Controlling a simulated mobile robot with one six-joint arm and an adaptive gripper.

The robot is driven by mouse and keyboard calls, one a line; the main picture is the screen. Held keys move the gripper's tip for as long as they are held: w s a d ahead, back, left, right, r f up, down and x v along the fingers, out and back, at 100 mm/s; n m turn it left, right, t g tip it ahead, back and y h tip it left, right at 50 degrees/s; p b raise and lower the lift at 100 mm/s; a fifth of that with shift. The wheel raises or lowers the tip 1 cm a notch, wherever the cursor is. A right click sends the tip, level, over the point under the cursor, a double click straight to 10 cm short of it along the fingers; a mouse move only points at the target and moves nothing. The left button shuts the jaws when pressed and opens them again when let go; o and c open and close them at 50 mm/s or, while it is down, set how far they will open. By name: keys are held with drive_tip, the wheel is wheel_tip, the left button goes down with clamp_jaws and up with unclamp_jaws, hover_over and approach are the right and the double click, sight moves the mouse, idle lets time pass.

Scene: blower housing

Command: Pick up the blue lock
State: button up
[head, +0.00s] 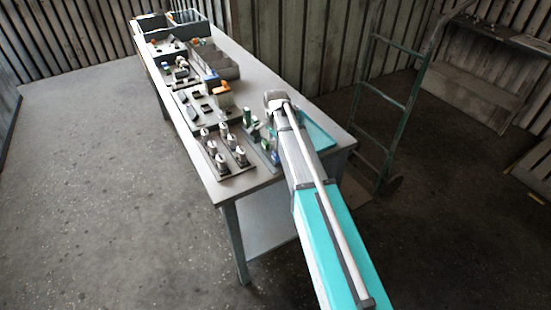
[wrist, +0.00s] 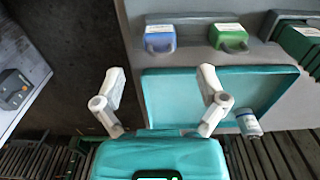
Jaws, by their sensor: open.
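The blue lock (wrist: 160,40) has a white label on top. The blue lock appears above the gap between the fingertips, apart from both.
A teal tray (wrist: 270,80) lies below the locks; a small white-and-blue cylinder (wrist: 248,122) shows at its lower edge. Dark green items (wrist: 300,40) sit at the upper right. The long table (head: 245,186) also holds several grey-white parts and bins (head: 172,22). A hand truck (head: 385,100) stands right.

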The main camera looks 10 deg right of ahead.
sight(276, 153)
drive_tip(key=shift+f, duration=0.15)
wheel_tip(276, 153, down, 5)
drive_tip(key=b, duration=0.5)
idle(0.8)
drive_tip(key=c, duration=1)
